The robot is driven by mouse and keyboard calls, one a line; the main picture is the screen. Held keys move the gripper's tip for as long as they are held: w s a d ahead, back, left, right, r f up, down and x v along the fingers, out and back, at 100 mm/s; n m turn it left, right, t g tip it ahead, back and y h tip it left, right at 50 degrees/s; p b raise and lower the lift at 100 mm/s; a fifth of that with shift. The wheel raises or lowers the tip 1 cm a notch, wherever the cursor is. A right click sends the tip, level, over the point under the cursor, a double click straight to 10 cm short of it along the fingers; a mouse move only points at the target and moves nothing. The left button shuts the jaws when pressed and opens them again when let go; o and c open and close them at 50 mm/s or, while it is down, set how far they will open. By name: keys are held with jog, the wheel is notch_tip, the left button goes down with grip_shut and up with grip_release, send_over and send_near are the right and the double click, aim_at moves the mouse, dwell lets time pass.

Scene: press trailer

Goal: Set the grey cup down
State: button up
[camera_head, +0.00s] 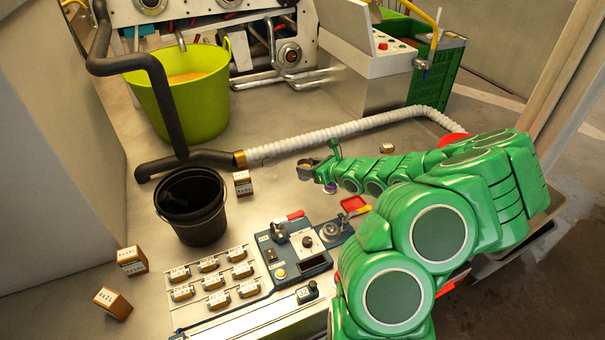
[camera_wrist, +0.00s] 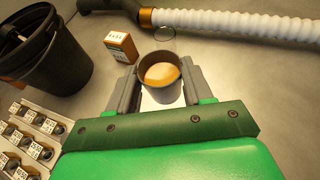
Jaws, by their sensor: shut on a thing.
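The grey cup (camera_wrist: 162,88) is upright between the two fingers of my gripper (camera_wrist: 158,92) in the wrist view.
A small orange-brown box (camera_wrist: 121,46) and a clear ring-like glass thing (camera_wrist: 165,38) are close beyond the cup. A black bucket (camera_head: 192,228) stands left. The white hose (camera_head: 335,132) runs behind. A blue-grey control panel (camera_head: 295,255) is nearer. Bare plate lies right of the cup.

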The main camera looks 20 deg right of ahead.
jog(key=shift+w+d+f, duration=0.6)
jog(key=shift+w+f, duration=0.95)
jog(key=shift+w, duration=0.4)
jog(key=shift+w+d+f, duration=0.55)
jog(key=shift+w+f, duration=1)
jog(key=shift+w, duration=0.45)
jog(key=shift+w+d+f, duration=0.6)
jog(key=shift+w+f, duration=0.95)
jog(key=shift+w, duration=0.4)
jog(key=shift+f, duration=1.5)
jog(key=o, duration=1.1)
jog(key=shift+f, duration=0.1)
